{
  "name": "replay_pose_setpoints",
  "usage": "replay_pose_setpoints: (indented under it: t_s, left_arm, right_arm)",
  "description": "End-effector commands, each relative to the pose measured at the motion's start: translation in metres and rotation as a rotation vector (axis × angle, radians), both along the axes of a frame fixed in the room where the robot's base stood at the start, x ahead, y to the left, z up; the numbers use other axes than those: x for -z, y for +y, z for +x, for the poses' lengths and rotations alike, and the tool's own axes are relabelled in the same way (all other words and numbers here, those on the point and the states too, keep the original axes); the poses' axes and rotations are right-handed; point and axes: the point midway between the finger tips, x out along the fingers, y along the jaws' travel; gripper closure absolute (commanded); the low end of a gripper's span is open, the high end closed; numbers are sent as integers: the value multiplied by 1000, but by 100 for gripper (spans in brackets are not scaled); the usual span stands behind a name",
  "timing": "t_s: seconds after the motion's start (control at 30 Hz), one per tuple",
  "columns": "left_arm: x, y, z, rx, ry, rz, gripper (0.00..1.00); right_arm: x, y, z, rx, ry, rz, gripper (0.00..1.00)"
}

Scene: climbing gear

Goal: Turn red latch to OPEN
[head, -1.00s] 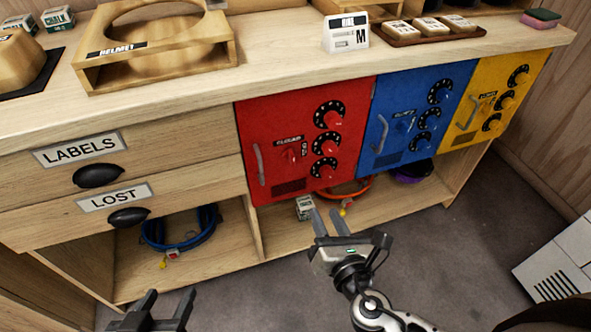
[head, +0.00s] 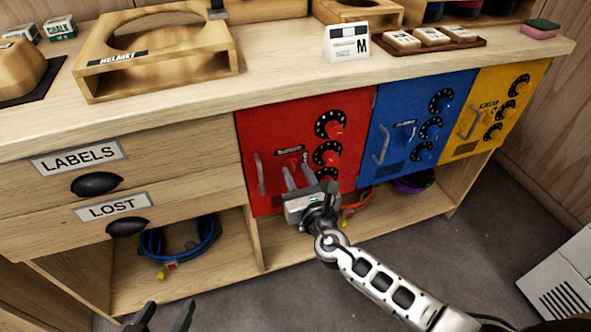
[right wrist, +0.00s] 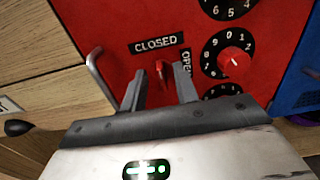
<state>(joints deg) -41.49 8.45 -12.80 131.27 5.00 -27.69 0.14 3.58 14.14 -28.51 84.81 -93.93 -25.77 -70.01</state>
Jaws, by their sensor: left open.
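The red locker door (head: 270,135) is shut and carries a small red latch (head: 291,162). In the right wrist view the latch (right wrist: 161,72) stands roughly upright, below the CLOSED label (right wrist: 156,46), with the OPEN label (right wrist: 187,62) to its right. My right gripper (head: 296,169) is open and empty in front of the door. Its two fingers (right wrist: 160,84) lie on either side of the latch in the right wrist view; I cannot tell whether they reach around it, and no touch shows. My left gripper (head: 162,318) is open and empty at the bottom edge, away from the locker.
Red number dials (head: 328,153) sit just right of the latch. A grey door handle (head: 259,174) is to its left. Blue (head: 405,105) and yellow (head: 493,95) lockers stand to the right. The wooden counter (head: 280,75) overhangs above. The floor in front is free.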

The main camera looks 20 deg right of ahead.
Motion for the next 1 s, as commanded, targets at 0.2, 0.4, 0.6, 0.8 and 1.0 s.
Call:
replay_pose_setpoints:
  t_s: [0.2, 0.4, 0.6, 0.8, 1.0]
  left_arm:
    - [1, 0, 1, 0, -4, 1, 47]
    - [-1, 0, 1, 0, -8, 1, 47]
    - [-1, 0, 1, 0, -8, 1, 47]
    - [-1, 0, 1, 0, -8, 1, 47]
    - [3, 0, 0, 0, -6, 2, 47]
  right_arm:
    - [0, 1, 17, 0, 0, 1, 70]
    - [0, 1, 18, 0, 1, 1, 70]
    - [0, 1, 18, 0, 1, 1, 100]
    - [0, 0, 18, 0, 1, 2, 100]
    - [1, 0, 18, 0, 1, 34, 100]
